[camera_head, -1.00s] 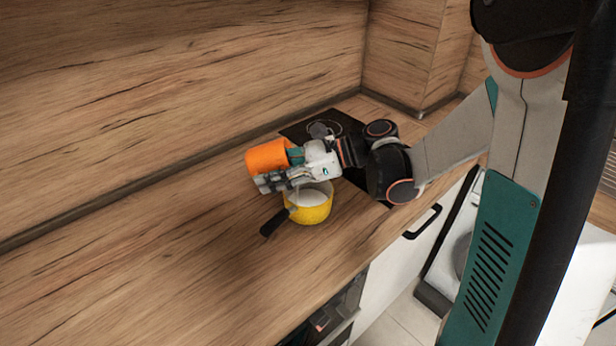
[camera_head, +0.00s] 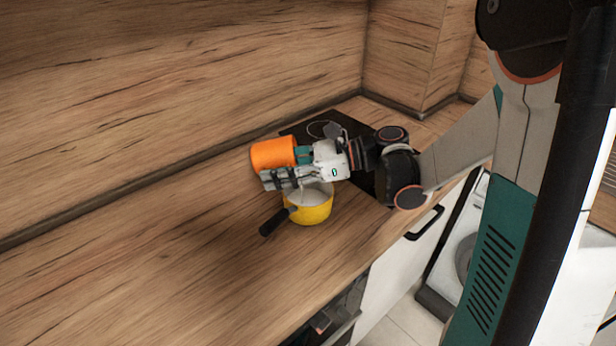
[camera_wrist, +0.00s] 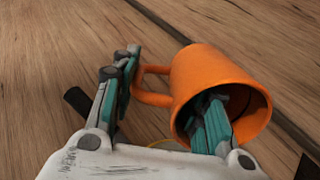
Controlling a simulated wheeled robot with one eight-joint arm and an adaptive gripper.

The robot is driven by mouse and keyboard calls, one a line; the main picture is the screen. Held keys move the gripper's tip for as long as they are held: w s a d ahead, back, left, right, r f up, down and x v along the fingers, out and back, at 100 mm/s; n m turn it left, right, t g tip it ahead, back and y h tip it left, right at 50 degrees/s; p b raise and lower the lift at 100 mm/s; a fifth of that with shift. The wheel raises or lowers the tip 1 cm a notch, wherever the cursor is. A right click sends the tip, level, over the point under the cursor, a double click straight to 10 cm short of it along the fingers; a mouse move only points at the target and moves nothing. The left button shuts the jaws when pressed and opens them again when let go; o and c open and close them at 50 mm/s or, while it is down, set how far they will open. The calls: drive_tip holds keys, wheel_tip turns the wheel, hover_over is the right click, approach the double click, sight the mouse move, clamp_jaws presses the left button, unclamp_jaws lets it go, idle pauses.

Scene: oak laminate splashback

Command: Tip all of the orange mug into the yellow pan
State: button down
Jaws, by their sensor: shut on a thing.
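The orange mug (camera_head: 272,154) is held on its side above and a little left of the yellow pan (camera_head: 310,213). In the wrist view the mug (camera_wrist: 215,75) has its mouth turned toward my wrist and its handle toward the left. My gripper (camera_head: 280,170) is shut on the mug's wall; in the wrist view my gripper (camera_wrist: 165,92) has one finger inside the mouth and the other outside by the handle. The pan stands upright on the counter, its black handle (camera_head: 274,222) pointing front left. Its interior looks pale and is partly hidden by my gripper. The mug's contents cannot be made out.
A black hob (camera_head: 345,127) lies behind my gripper on the wooden counter (camera_head: 150,255). The wooden splashback (camera_head: 180,90) rises behind. The counter's left side is clear. The front edge drops to a cupboard with a black handle (camera_head: 423,223).

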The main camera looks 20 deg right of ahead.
drive_tip(key=shift+s+d+r+b, duration=0.1)
drive_tip(key=shift+d+b, duration=0.2)
drive_tip(key=shift+b, duration=0.05)
drive_tip(key=shift+s+d+r+t+y+b, duration=0.1)
drive_tip(key=shift+d+r+t+y+b, duration=0.15)
drive_tip(key=shift+y+b, duration=0.5)
drive_tip(key=shift+d+r+t+y+b, duration=0.1)
drive_tip(key=shift+r+t+y+b, duration=0.1)
drive_tip(key=shift+y+b, duration=0.55)
idle(0.5)
drive_tip(key=shift+r, duration=0.1)
